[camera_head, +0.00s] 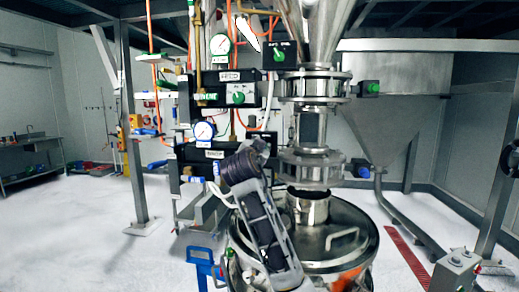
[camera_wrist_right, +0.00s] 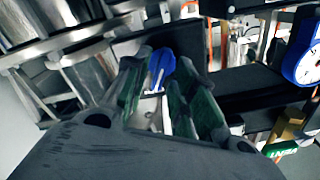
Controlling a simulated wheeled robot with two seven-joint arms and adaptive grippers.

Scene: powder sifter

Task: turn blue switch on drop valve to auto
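The blue switch (camera_wrist_right: 162,68) shows in the right wrist view, on the front of a dark valve box (camera_wrist_right: 135,42). My right gripper (camera_wrist_right: 165,82) has its two green-padded fingers spread on either side of the switch. Whether the pads touch it, I cannot tell. In the head view my right arm rises from the bottom centre and its gripper (camera_head: 264,149) is at the right end of the lower black box (camera_head: 222,156). It hides the switch there. The switch's setting cannot be read. My left gripper is not in view.
Two more black boxes with green switches (camera_head: 239,97) (camera_head: 279,56) sit above. A blue-rimmed gauge (camera_head: 204,131) is close on the left; it also shows in the wrist view (camera_wrist_right: 303,55). The steel pipe column (camera_head: 310,128) and drum lid (camera_head: 330,237) are close on the right.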

